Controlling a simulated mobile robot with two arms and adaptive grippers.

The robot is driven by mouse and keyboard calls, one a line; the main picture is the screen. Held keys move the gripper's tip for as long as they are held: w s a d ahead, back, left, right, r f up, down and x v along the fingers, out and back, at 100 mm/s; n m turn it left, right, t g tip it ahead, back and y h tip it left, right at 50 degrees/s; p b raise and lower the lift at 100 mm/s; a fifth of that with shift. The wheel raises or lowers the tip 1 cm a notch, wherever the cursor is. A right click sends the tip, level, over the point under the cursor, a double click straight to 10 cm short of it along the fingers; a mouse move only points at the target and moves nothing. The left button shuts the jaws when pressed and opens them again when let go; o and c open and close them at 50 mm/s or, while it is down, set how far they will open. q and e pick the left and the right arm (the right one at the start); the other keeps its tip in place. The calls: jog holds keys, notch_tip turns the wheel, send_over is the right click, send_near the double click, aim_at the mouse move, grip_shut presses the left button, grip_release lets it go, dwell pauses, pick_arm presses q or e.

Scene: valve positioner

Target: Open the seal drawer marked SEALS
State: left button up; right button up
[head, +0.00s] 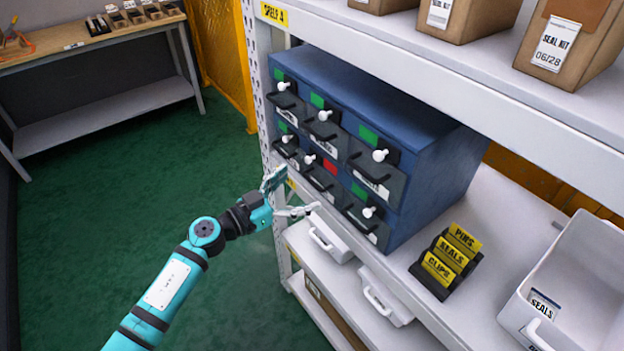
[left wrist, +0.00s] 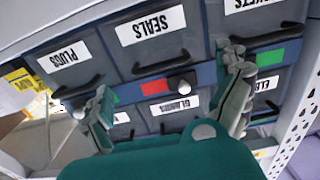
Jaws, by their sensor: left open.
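The blue drawer cabinet (head: 435,165) stands on the shelf with two rows of dark drawers, all closed. The SEALS drawer (head: 326,187) is the bottom-middle one, with a red tag and a white knob above its black handle. In the left wrist view, which is upside down, the SEALS drawer (left wrist: 165,45) shows its label, its handle and the red tag (left wrist: 155,86). My left gripper (head: 288,195) is open and empty, in front of the bottom row. In the wrist view its fingers (left wrist: 168,88) are spread to either side of the SEALS handle; contact cannot be told.
PLUGS (left wrist: 60,56) and GASKETS drawers flank SEALS. A yellow-tagged PINS/SEALS/CLIPS holder (head: 448,262) and a white bin (head: 575,285) stand on the shelf to the right. White containers sit on the shelf below. The green floor (head: 90,200) at left is clear.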

aim_at(312, 181)
pick_arm(q)
jog(key=shift+x, duration=2.2)
jog(key=shift+c, duration=0.3)
